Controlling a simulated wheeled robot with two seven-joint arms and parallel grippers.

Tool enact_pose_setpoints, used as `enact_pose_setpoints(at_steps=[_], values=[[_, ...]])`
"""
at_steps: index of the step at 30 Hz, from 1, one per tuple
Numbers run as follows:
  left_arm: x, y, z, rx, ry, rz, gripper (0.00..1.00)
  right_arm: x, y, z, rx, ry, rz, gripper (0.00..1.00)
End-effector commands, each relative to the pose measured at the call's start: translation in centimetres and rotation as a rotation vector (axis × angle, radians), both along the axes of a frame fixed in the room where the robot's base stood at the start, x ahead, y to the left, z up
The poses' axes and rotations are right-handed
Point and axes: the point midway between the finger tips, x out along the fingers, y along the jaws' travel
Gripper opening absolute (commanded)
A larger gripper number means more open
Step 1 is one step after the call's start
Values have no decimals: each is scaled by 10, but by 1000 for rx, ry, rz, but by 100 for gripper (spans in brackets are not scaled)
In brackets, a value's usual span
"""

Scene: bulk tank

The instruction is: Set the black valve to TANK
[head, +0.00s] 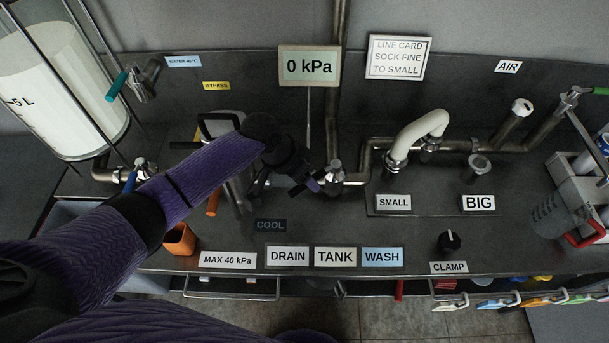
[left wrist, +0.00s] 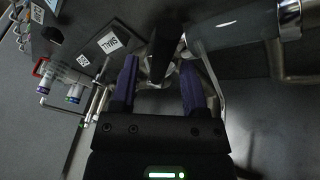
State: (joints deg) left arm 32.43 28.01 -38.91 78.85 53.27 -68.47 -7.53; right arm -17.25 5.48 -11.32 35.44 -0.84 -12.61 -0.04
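My left gripper (head: 301,183) reaches in from the left in the head view, beside a metal valve body (head: 335,176) on the pipe. In the left wrist view its two purple fingers (left wrist: 158,88) stand apart. A dark lever-like part (left wrist: 160,48), which looks like the black valve's handle, shows between and beyond the fingertips. I cannot tell whether they touch it. My gripper and wrist hide much of the valve in the head view. The labels DRAIN (head: 288,257), TANK (head: 335,257) and WASH (head: 382,257) are on the bench front. My right gripper is not in view.
A gauge (head: 309,66) reads 0 kPa. A white hose (head: 420,130) arches above the SMALL label (head: 393,202). A black CLAMP knob (head: 449,242) is at front right. The bench between the labels and pipes is mostly clear.

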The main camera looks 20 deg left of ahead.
Motion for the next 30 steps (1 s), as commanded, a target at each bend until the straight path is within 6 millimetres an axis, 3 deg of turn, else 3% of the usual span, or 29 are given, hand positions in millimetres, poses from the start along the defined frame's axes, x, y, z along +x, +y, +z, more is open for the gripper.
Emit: enact_pose_setpoints(at_steps=[1,6,8,30], values=[[0,0,0,0,0,0,45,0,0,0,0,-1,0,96],[0,0,0,0,0,1,9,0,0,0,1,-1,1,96],[0,0,0,0,0,1,0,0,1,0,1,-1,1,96],[0,0,0,1,0,1,0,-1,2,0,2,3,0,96]])
